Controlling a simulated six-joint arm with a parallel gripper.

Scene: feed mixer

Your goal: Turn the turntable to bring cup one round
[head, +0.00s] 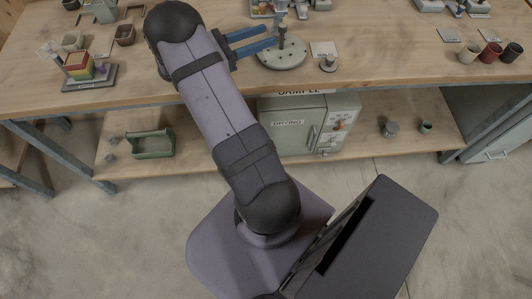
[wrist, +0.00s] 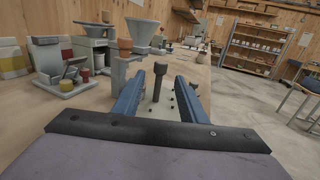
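The turntable (head: 283,58) is a pale round disc with small dark holes, on the bench at the top middle of the head view. My gripper (head: 272,34) has two blue fingers spread apart, with their tips over or beside the turntable's left part. In the wrist view the open gripper (wrist: 160,82) has a dark upright post (wrist: 158,84) showing between and beyond its fingers. I cannot tell whether a finger touches it. An orange-brown cup (wrist: 124,46) stands on a grey support left of the fingers. I cannot tell which cup is cup one.
A small knobbed weight (head: 328,64) and a white label card (head: 323,49) are right of the turntable. Three cups, one of them red-brown (head: 490,54), stand at the bench's right. A coloured block stack (head: 79,66) is at the left. Bare bench (head: 400,62) lies between.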

